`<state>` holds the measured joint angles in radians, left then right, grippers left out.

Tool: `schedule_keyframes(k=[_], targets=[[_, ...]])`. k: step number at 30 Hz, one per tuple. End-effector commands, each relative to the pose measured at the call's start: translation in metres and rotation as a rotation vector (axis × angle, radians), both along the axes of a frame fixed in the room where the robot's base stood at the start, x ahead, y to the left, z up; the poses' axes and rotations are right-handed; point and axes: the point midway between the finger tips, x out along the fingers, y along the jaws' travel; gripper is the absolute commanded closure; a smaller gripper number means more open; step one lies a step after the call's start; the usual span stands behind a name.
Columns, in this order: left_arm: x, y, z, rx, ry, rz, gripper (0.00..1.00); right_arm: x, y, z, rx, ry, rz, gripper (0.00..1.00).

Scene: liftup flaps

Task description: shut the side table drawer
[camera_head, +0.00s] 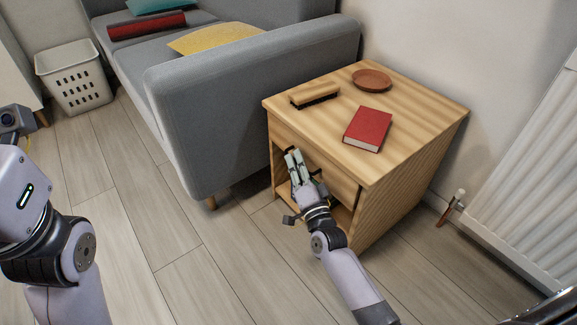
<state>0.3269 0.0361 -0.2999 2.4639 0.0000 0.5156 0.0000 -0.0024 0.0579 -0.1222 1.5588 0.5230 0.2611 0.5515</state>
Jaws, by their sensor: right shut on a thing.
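The wooden side table (415,165) stands right of the sofa, with its drawer front (340,184) below the tabletop, facing me. The drawer looks about flush with the table's front, but my gripper covers part of it and I cannot tell if a small gap is left. My right gripper (294,160) is at the drawer front, its fingers shut on the drawer. The exact part it grips, perhaps a handle, is hidden by the fingers. My left arm shows at the left edge; its fingertips are out of view.
On the tabletop are a brush (315,95), a red book (368,129) and a round brown dish (371,79). The grey sofa (255,90) stands close on the left. A white radiator (530,190) is at the right. The floor in front is clear.

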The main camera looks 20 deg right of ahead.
Motion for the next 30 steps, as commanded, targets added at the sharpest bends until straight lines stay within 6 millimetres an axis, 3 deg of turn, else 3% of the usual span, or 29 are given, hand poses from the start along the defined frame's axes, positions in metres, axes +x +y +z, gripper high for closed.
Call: schedule_keyframes(k=[3, 11, 12, 16, 25, 30], targets=[[0.001, 0.000, -0.001, 0.000, 0.003, 0.000, 1.00, 0.004, -0.012, -0.001, -0.002, 0.004, 0.001, 1.00], [0.003, 0.000, -0.003, -0.001, 0.012, 0.000, 1.00, 0.005, -0.015, -0.001, 0.000, 0.004, -0.004, 1.00], [0.003, 0.000, -0.003, 0.000, 0.013, 0.000, 1.00, 0.005, -0.015, -0.001, 0.000, 0.004, -0.004, 0.92], [0.003, 0.000, -0.003, 0.000, 0.014, 0.000, 1.00, 0.005, -0.015, -0.001, 0.000, 0.002, -0.004, 0.83], [0.000, 0.001, -0.001, -0.003, 0.005, 0.000, 1.00, 0.004, -0.014, -0.001, 0.001, 0.002, -0.002, 0.83], [0.001, 0.001, -0.001, -0.002, 0.006, 0.000, 1.00, -0.013, -0.014, -0.006, 0.000, 0.005, -0.002, 0.83]])
